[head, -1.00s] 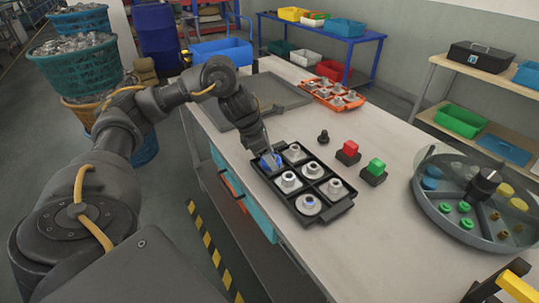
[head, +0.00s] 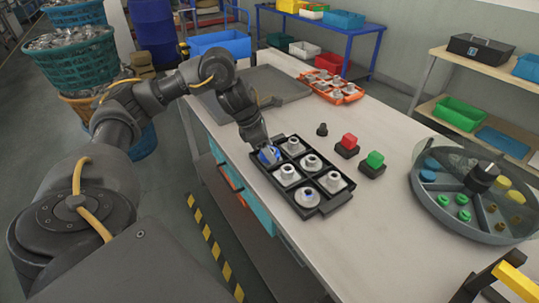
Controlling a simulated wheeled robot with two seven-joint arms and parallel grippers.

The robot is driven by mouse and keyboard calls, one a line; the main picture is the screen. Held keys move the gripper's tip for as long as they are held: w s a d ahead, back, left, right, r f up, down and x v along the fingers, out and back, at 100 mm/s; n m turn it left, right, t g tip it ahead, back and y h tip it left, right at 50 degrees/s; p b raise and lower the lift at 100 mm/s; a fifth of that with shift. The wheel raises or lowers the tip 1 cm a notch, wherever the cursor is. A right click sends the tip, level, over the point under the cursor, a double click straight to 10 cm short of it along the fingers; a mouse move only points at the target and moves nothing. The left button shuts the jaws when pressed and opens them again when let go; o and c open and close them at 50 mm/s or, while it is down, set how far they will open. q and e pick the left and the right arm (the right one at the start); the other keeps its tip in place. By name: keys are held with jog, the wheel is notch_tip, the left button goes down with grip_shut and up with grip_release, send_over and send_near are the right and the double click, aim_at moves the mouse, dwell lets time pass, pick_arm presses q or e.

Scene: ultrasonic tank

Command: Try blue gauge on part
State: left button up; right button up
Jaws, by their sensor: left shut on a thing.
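A black compartment tray (head: 325,208) lies on the bench and holds several grey metal flanged parts, such as this one (head: 333,181). My left gripper (head: 267,151) points down at the tray's far-left compartment. My right gripper is not in view.
A round divided tray (head: 447,222) with blue, green, yellow and brown pieces stands at the right. An orange tray (head: 345,97) of parts lies farther back. A yellow-and-black object (head: 516,281) is at lower right.

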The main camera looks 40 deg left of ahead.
aim_at(275, 150)
pick_arm(q)
jog(key=shift+r, duration=0.1)
jog(key=shift+r+p, duration=1.45)
jog(key=shift+r, duration=0.05)
jog(key=shift+r+p, duration=1.25)
jog(key=shift+r, duration=0.05)
notch_tip(275, 150, up, 4)
jog(key=p, duration=0.4)
